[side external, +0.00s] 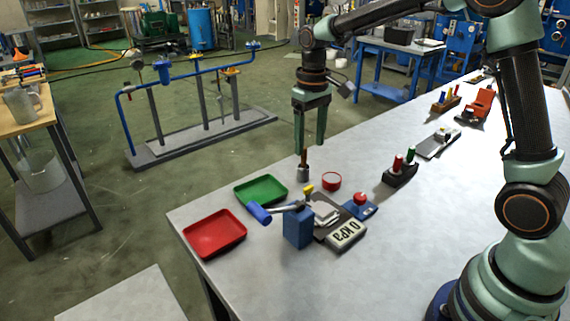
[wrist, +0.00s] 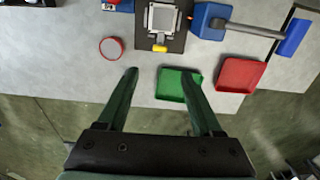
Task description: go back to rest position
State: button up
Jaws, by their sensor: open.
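My gripper (side external: 311,148) hangs above the far edge of the grey workbench (side external: 470,240), fingers pointing down. In the wrist view its two green fingers (wrist: 160,73) are spread, with nothing held between them. In the wrist view the right finger partly covers the green tray (wrist: 172,84). In the side view a small grey piece with a brown upright stem (side external: 303,172) stands on the bench below the gripper; I cannot tell whether the finger touches the stem.
A green tray (side external: 261,190), red tray (side external: 215,233), blue block (side external: 298,228) with a blue-ended lever, red round dish (side external: 331,181), "0 kPa" display (side external: 346,234) and red button (side external: 360,198) crowd the bench end. A red-and-green switch box (side external: 400,174) stands right.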

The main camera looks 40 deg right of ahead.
jog(key=s+r+t, duration=0.2)
jog(key=s+r, duration=0.1)
jog(key=s, duration=0.5)
jog(key=s+r+t, duration=0.3)
jog(key=s+r, duration=0.1)
jog(key=s, duration=0.4)
jog(key=shift+r+t, duration=0.2)
jog(key=shift+t, duration=0.1)
jog(key=shift+o, duration=0.4)
